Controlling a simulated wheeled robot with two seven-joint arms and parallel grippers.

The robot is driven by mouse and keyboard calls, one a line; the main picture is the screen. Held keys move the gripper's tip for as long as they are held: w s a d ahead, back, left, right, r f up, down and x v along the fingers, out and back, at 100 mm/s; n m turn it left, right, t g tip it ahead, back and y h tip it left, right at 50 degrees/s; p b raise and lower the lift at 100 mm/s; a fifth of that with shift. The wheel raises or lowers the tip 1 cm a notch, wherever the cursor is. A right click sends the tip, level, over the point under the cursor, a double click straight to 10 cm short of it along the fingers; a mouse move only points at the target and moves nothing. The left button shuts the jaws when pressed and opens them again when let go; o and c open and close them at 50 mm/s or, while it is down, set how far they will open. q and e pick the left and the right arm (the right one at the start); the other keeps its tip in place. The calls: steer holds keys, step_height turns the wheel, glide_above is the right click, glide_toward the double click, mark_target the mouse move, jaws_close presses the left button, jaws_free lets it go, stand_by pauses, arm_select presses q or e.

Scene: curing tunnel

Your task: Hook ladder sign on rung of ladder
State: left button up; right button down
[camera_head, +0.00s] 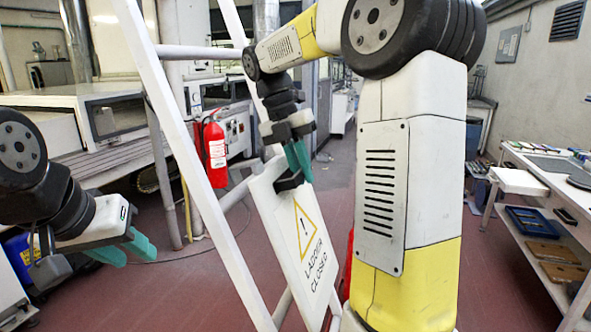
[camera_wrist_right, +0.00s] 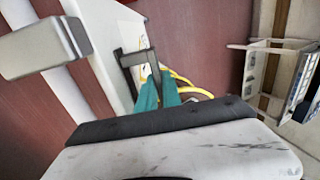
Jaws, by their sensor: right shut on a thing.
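The white ladder sign (camera_head: 304,243), with a yellow warning triangle and the words "LADDER CLOSED", hangs tilted in front of the ladder in the head view. My right gripper (camera_head: 299,162) is shut on the dark handle (camera_wrist_right: 124,57) at the sign's top; it also shows in the right wrist view (camera_wrist_right: 157,91). The white ladder (camera_head: 183,128) leans across the head view, with a rung (camera_head: 197,52) near the top. The sign overlaps the ladder's lower part; I cannot tell whether they touch. My left gripper (camera_head: 123,252) is open and empty, left of the ladder.
A red fire extinguisher (camera_head: 216,153) stands behind the ladder. A machine with a conveyor (camera_head: 100,160) fills the left back. A workbench (camera_head: 535,185) with trays is at the right. Red floor (camera_head: 330,170) lies open in the middle back. Yellow tubing (camera_wrist_right: 190,88) shows in the wrist view.

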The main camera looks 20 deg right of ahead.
mark_target(284, 175)
steer(key=shift+w+a+f, duration=0.25)
steer(key=shift+w+a, duration=0.15)
steer(key=shift+a, duration=0.2)
steer(key=shift+w+a+f, duration=0.25)
steer(key=shift+w+a, duration=0.2)
steer(key=shift+a, duration=0.2)
steer(key=shift+w+a+f, duration=0.25)
steer(key=shift+w+a, duration=0.15)
steer(key=shift+a, duration=0.2)
steer(key=shift+x, duration=1.95)
steer(key=c, duration=1.5)
jaws_free()
steer(key=shift+o, duration=0.2)
steer(key=shift+s, duration=0.1)
